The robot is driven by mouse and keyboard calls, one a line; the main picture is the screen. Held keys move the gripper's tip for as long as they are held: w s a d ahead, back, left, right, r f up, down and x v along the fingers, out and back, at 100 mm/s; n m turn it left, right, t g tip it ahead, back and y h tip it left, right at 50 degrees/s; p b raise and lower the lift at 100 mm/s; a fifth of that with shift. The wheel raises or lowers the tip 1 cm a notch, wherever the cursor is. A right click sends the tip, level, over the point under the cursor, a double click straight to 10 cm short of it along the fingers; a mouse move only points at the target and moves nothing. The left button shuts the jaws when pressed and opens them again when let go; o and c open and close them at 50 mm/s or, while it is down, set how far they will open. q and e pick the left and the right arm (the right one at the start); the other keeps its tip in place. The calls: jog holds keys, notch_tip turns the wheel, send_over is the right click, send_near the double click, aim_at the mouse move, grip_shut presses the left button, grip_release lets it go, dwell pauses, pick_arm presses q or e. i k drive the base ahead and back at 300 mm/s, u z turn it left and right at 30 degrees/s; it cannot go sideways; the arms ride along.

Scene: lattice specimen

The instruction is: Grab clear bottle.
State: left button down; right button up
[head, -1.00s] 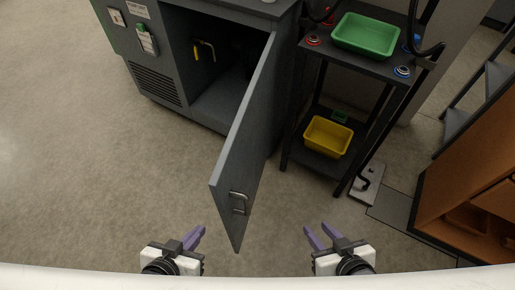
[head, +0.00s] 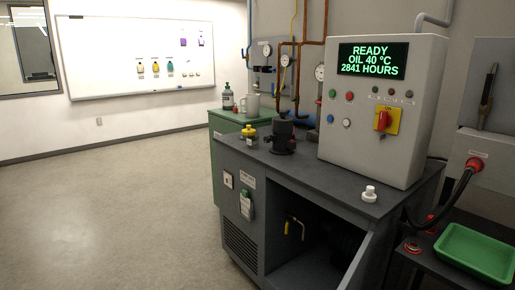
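No bottle in the head view is plainly clear at this size. A small bottle with a dark green cap and pale label (head: 228,98) stands on the green cabinet at the back; I cannot tell if its body is clear. A pale jug (head: 253,105) stands right of the green-capped bottle. Neither of my grippers shows now, so their distance to these things is not visible.
The grey bench (head: 310,172) carries a dark device (head: 283,137), a small white knob-like piece (head: 369,194) and a control box (head: 382,110). Its cupboard is open, with the door (head: 368,262) swung out. A green tray (head: 475,253) is at right. Floor at left is clear.

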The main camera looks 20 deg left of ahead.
aim_at(253, 135)
jog(key=k, duration=0.5)
jog(key=u, duration=1.8)
jog(key=i, duration=4.55)
jog(key=z, duration=2.05)
